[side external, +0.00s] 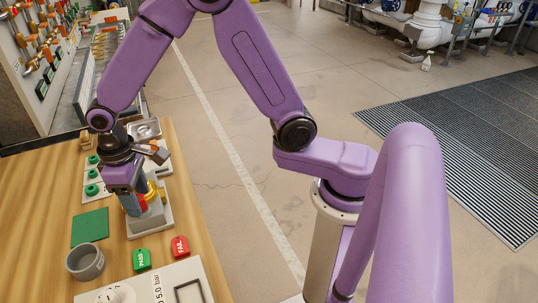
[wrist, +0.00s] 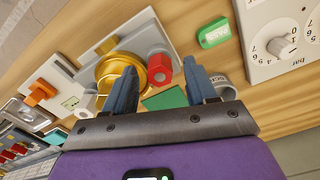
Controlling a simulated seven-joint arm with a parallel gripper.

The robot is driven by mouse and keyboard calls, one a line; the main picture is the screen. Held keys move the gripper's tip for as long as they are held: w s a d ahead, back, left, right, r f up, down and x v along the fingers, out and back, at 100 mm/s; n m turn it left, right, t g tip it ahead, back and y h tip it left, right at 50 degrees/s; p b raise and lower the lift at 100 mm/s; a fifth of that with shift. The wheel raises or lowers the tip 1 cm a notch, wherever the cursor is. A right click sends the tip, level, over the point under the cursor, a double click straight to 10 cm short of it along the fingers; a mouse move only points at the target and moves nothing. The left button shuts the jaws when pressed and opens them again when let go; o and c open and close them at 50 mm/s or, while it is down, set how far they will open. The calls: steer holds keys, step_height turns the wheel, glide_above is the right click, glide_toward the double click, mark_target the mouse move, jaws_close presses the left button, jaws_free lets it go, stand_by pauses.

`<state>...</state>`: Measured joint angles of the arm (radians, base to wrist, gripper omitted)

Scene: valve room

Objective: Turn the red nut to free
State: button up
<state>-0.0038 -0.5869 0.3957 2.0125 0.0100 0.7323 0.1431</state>
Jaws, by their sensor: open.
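The red nut (wrist: 160,70) is a hexagonal piece with a hole in its face. It sits beside a round brass fitting (wrist: 122,72) on a grey fixture (wrist: 140,38). In the side view the red nut (side external: 143,203) is partly hidden by my gripper. My gripper (wrist: 160,66) is open, with one blue finger on each side of the nut in the wrist picture. I cannot tell whether either finger touches it. In the side view my gripper (side external: 131,205) points down at the fixture's left side.
A green square (side external: 90,228), a grey cup (side external: 86,262), a green PASS block (side external: 142,260) and a red FAIL block (side external: 180,247) lie in front of the fixture. A dial panel (wrist: 283,45) stands near the table edge. Green knobs (side external: 92,175) are behind left.

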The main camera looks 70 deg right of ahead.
mark_target(138, 197)
steer(key=m, duration=0.4)
steer(key=shift+m, duration=0.3)
steer(key=m, duration=0.3)
steer(key=shift+m, duration=0.4)
step_height(138, 197, up, 17)
steer(key=s+d+f+n, duration=0.3)
steer(key=s+d+n, duration=0.1)
steer(key=s, duration=0.4)
steer(key=s+d+f+n, duration=0.3)
steer(key=s+d+n, duration=0.2)
steer(key=s, duration=0.3)
steer(key=s+d+f+n, duration=0.3)
steer(key=s+d+n, duration=0.1)
steer(key=s+n, duration=0.3)
steer(key=shift+s+d+f, duration=0.3)
steer(key=shift+s+f, duration=0.05)
steer(key=shift+s, duration=0.6)
stand_by(1.5)
